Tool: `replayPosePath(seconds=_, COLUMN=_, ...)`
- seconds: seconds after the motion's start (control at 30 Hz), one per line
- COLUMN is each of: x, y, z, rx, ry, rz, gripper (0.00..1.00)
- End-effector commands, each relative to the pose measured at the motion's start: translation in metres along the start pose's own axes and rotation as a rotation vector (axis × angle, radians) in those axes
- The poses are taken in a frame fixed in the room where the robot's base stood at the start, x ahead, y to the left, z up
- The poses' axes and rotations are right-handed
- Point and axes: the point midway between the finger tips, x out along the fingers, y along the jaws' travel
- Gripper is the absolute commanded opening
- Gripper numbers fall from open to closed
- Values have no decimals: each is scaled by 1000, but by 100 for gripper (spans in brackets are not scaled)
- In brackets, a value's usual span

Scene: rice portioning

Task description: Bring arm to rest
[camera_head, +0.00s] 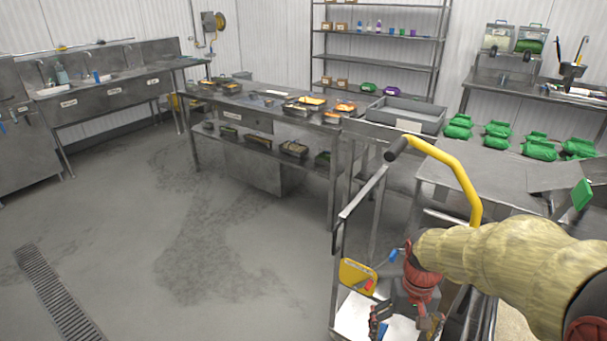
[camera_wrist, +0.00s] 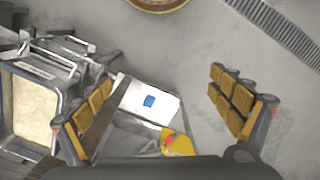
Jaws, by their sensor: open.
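My arm, in a beige sleeve, reaches in from the right edge of the head view. My gripper (camera_head: 405,322) hangs low over the metal cart (camera_head: 345,215). In the wrist view my gripper (camera_wrist: 165,105) has its two yellow-padded fingers spread wide apart. Nothing is held between them. Below the fingers lie a white surface (camera_wrist: 135,97) with a small blue item (camera_wrist: 149,101) and a yellow item (camera_wrist: 178,143).
A bin of pale, grainy contents (camera_wrist: 32,112) stands left in the wrist view. A yellow curved handle (camera_head: 455,170) rises beside my arm. Green bags (camera_head: 497,130) lie on the right table. The floor (camera_head: 190,270) at left is open, with a drain grate (camera_head: 55,290).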

Motion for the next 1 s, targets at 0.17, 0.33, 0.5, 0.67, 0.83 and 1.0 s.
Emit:
replayPosePath(seconds=0.17, x=-44, y=-8, z=44, rx=-6, ry=90, rz=1, gripper=93)
replayPosePath(seconds=0.33, x=-75, y=-14, z=81, rx=-27, ry=185, rz=0, gripper=93)
replayPosePath(seconds=0.5, x=-104, y=-20, z=112, rx=-49, ry=301, rz=-3, gripper=93)
replayPosePath(seconds=0.67, x=-136, y=-24, z=130, rx=-68, ry=423, rz=-9, gripper=93)
replayPosePath(seconds=0.83, x=-167, y=-28, z=138, rx=-84, ry=526, rz=-16, gripper=93)
replayPosePath(seconds=1.0, x=-177, y=-30, z=141, rx=-93, ry=558, rz=-19, gripper=93)
